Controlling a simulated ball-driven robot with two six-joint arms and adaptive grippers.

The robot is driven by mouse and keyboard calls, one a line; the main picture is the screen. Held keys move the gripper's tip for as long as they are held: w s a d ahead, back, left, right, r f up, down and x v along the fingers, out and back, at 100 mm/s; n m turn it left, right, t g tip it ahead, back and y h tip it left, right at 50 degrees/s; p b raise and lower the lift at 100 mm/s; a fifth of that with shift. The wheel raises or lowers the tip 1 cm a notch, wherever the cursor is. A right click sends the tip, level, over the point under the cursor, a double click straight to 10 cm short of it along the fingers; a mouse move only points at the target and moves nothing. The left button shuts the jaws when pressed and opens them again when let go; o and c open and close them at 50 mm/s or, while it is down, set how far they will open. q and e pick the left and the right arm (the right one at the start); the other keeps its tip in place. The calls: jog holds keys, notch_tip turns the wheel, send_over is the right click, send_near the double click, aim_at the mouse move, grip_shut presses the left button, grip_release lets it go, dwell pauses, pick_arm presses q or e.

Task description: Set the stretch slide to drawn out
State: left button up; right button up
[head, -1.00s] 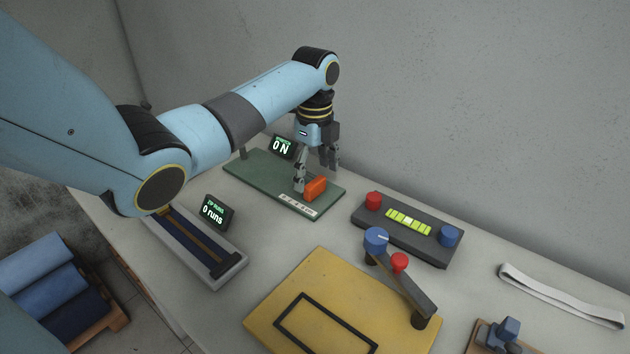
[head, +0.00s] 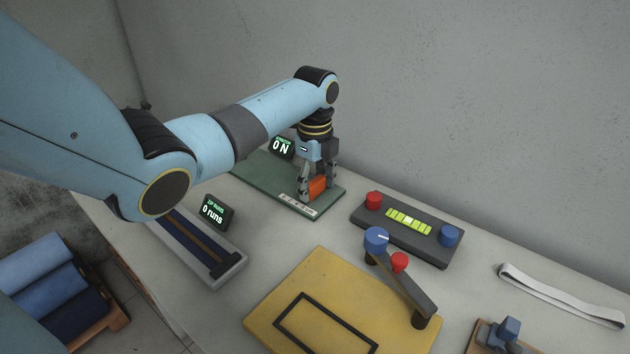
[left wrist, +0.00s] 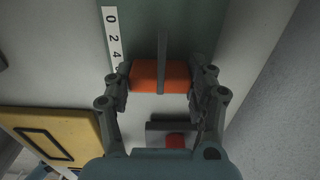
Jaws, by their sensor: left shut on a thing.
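The stretch slide is an orange block (head: 317,187) on a green base plate (head: 265,174) at the back of the table. My left gripper (head: 317,190) points down over the block, with its fingers on either side of it. In the left wrist view the orange block (left wrist: 161,76) sits between the two fingers, and the left gripper (left wrist: 160,82) is shut on it. A white scale strip (left wrist: 114,35) with numbers runs along the plate, and the block is beside its higher numbers. A display (head: 281,147) by the plate reads 0 N. My right gripper is not in view.
A dark panel (head: 405,245) with red and blue knobs and yellow-green cells stands right of the plate. A yellow board (head: 270,305) with a lever lies in front. A zip rig (head: 238,262) with a "0 runs" display (head: 213,213) is at left. A white strap (head: 560,300) lies at right.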

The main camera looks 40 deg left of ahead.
pick_arm(q)
grip_shut()
jog(key=shift+d+r+p, duration=0.1)
jog(key=shift+d+p, duration=0.25)
jog(key=shift+d, duration=0.05)
jog(key=d, duration=0.1)
jog(key=d+p, duration=0.1)
jog(key=d, duration=0.1)
jog(key=d+p, duration=0.1)
jog(key=shift+w+d, duration=0.15)
jog(key=shift+w, duration=0.15)
jog(key=shift+d, duration=0.2)
jog(key=o, duration=1.2)
grip_release()
